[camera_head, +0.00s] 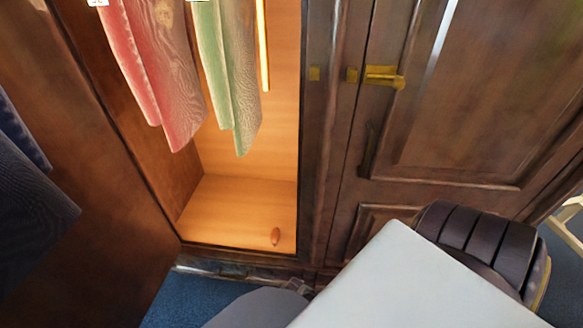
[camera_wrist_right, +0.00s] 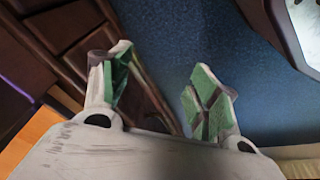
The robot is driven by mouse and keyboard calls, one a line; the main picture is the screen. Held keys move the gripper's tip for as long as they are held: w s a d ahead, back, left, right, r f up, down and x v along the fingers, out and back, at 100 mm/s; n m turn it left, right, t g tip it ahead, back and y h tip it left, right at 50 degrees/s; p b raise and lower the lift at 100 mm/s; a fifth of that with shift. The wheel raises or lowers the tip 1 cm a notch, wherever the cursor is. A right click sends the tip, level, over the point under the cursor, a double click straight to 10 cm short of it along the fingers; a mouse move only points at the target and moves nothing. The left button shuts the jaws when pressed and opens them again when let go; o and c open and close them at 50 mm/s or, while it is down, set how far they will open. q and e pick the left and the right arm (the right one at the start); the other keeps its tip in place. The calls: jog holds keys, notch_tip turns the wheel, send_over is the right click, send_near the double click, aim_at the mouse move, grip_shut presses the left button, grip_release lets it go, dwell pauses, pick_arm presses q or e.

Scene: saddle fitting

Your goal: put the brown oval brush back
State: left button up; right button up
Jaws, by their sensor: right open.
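A small brown oval thing, which looks like the brush (camera_head: 276,236), is on the lit wooden floor of the open wardrobe (camera_head: 230,205), near its front right corner. My right gripper (camera_wrist_right: 165,70) shows in the right wrist view, with its two green-padded fingers spread apart and nothing between them. Blue carpet and dark wood panels lie beyond the fingers. The brush cannot be made out in that view. My left gripper is not in view.
Red and green cloths (camera_head: 160,75) hang above the wardrobe floor. A dark panelled door (camera_head: 470,100) with a brass latch (camera_head: 383,77) is on the right. A dark ribbed padded thing (camera_head: 480,240) stands before it. Blue carpet (camera_head: 205,295) shows below the wardrobe.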

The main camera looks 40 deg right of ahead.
jog(key=s+a+f+n, duration=0.1)
jog(key=s+a+n, duration=0.1)
jog(key=s, duration=0.4)
jog(key=shift+a+f+y, duration=0.25)
jog(key=shift+a+y, duration=0.15)
jog(key=shift+a, duration=0.1)
pick_arm(q)
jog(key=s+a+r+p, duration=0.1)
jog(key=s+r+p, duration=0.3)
jog(key=p, duration=0.5)
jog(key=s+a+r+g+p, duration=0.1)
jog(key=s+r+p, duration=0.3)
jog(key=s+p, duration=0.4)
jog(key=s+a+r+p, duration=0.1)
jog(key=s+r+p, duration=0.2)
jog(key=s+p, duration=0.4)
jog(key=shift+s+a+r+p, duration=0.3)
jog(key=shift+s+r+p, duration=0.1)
jog(key=shift+p, duration=0.95)
pick_arm(e)
jog(key=s+d+r+g, duration=0.1)
jog(key=s+r, duration=0.5)
jog(key=s, duration=0.4)
jog(key=s+d+r, duration=0.2)
jog(key=s+r, duration=0.3)
jog(key=s, duration=0.5)
jog(key=shift+d+r+g, duration=0.3)
jog(key=shift+r+g, duration=0.1)
